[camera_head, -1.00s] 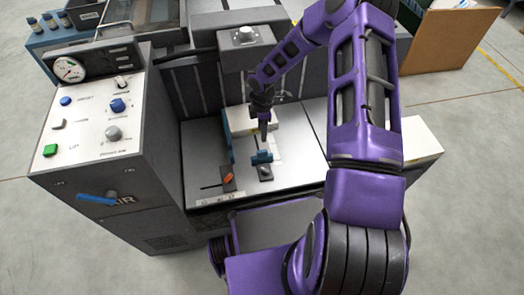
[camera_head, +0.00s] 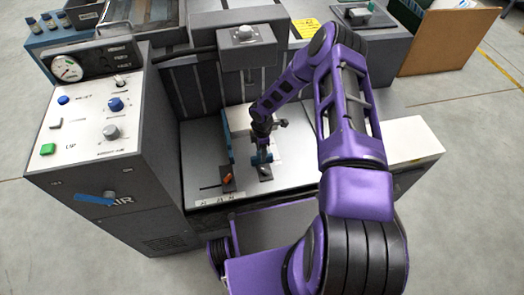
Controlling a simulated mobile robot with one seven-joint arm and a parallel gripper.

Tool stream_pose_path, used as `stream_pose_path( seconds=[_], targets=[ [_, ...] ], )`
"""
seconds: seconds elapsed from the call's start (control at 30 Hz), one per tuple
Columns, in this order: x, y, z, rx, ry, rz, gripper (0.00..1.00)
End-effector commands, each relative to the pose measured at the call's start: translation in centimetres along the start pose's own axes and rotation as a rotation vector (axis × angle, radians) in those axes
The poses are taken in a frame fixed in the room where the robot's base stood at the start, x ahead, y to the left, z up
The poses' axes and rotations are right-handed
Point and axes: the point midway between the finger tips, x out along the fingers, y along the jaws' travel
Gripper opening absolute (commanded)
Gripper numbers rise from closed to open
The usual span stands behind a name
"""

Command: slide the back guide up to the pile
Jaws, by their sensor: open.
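The pile (camera_head: 273,146) is a pale block of sheets on the grey metal feed table, partly hidden by my arm. A small blue guide (camera_head: 264,158), which looks like the back guide, stands on a dark block at the pile's near end. Any gap between it and the pile is too small to tell. My gripper (camera_head: 262,144) is open, pointing down right at the blue guide. I cannot tell whether it touches the guide. A taller blue side guide (camera_head: 227,138) stands along the pile's left side.
An orange lever (camera_head: 228,178) sits on a dark block at the table's front left. A control cabinet (camera_head: 110,130) with knobs and a gauge stands to the left. A grey head (camera_head: 246,48) overhangs the far end. The table right of the pile is bare.

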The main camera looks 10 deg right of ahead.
Motion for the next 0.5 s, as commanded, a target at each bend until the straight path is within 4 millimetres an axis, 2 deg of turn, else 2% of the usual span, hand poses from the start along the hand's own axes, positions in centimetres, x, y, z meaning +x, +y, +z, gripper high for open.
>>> stream_pose_path(
  seconds=[0.03,0.3,0.5],
  targets=[
    [-0.01,-0.01,0.0,0.0,0.0,0.0,0.5],
    [-0.03,-0.01,-0.01,0.0,0.0,0.0,0.01],
    [-0.03,-0.02,-0.01,0.0,0.0,0.0,0.0]
  ],
)
